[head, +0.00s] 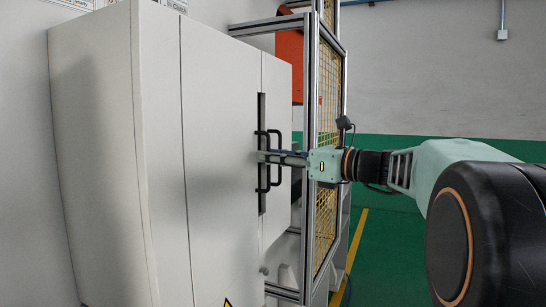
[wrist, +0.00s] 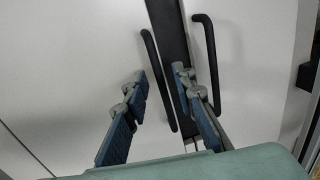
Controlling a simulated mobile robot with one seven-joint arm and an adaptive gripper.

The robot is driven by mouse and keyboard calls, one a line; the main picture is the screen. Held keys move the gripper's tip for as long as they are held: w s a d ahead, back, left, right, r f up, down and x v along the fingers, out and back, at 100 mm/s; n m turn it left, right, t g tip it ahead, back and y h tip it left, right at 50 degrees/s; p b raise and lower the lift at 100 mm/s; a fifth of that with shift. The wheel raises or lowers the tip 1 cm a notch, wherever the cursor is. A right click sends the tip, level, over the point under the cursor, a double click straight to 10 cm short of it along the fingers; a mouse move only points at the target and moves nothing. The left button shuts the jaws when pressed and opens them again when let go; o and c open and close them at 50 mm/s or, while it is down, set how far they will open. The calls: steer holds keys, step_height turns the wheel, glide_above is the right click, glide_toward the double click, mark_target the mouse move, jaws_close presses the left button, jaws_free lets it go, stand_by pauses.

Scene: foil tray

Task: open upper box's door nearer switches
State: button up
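The white box (head: 100,150) fills the left of the head view. Two black bar handles stand on either side of a dark vertical strip (wrist: 166,25) between its doors. The left handle (wrist: 151,58) and right handle (wrist: 210,50) both show in the wrist view. My gripper (head: 264,156) reaches in from the right at handle height. In the wrist view my gripper (wrist: 160,76) is open, with one finger on each side of the left handle in the picture. The right finger is over the dark strip, between the handles. Contact cannot be told. I see no switches clearly.
A metal-framed yellow mesh guard (head: 328,110) stands right of the box, close to my gripper and wrist. An orange part (head: 290,60) is behind the frame. Green floor (head: 385,250) with a yellow line lies open at the right.

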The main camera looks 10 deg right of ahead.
steer(key=shift+c, duration=0.4)
jaws_close()
